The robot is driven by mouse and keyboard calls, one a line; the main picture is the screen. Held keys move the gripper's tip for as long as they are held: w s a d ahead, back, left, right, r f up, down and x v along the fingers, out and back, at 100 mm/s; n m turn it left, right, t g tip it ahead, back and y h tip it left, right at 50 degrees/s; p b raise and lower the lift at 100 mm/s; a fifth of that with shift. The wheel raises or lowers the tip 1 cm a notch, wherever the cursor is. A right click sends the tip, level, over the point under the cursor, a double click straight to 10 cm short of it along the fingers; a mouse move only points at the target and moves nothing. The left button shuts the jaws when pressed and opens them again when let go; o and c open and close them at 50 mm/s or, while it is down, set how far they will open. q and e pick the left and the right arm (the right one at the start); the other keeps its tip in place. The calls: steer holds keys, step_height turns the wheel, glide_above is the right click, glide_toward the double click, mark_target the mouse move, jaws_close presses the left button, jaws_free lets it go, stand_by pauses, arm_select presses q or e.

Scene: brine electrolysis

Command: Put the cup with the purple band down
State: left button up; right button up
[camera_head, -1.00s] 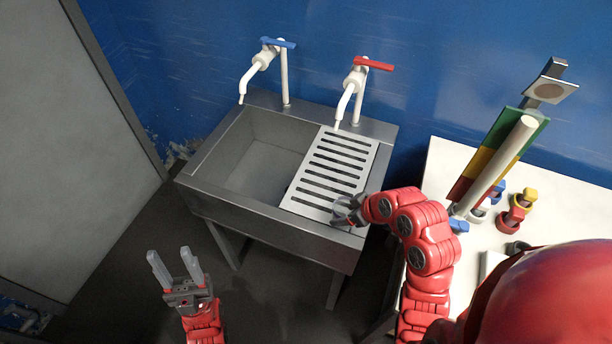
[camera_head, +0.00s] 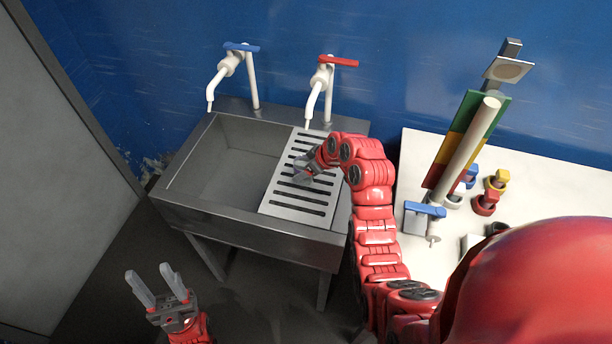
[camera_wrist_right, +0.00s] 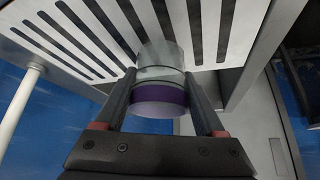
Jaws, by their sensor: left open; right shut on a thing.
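The cup with the purple band (camera_wrist_right: 160,82) is clear and glassy, with its purple band on the side nearer the wrist camera. My right gripper (camera_wrist_right: 162,98) is shut on it, one finger on each side. In the head view my right gripper (camera_head: 303,169) is over the slotted drainboard (camera_head: 291,206) on the right part of the sink. The cup cannot be made out clearly there. In the right wrist view the cup is in front of the slotted drainboard (camera_wrist_right: 205,20); I cannot tell if they touch. My left gripper (camera_head: 149,273) is open and empty, in front of the sink.
The metal sink (camera_head: 245,236) has an open basin left of the drainboard. A blue-handled tap (camera_head: 228,66) and a red-handled tap (camera_head: 320,78) stand at its back. A white table (camera_head: 560,190) with several small coloured parts is at the right.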

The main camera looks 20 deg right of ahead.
step_height(320, 180, down, 3)
steer(key=shift+s+f+p, duration=0.15)
steer(key=shift+p, duration=0.8)
steer(key=shift+f, duration=0.1)
steer(key=shift+f+b, duration=0.15)
steer(key=shift+b, duration=0.25)
steer(key=o, duration=1.6)
steer(key=shift+c, duration=0.2)
steer(key=shift+r+p, duration=0.3)
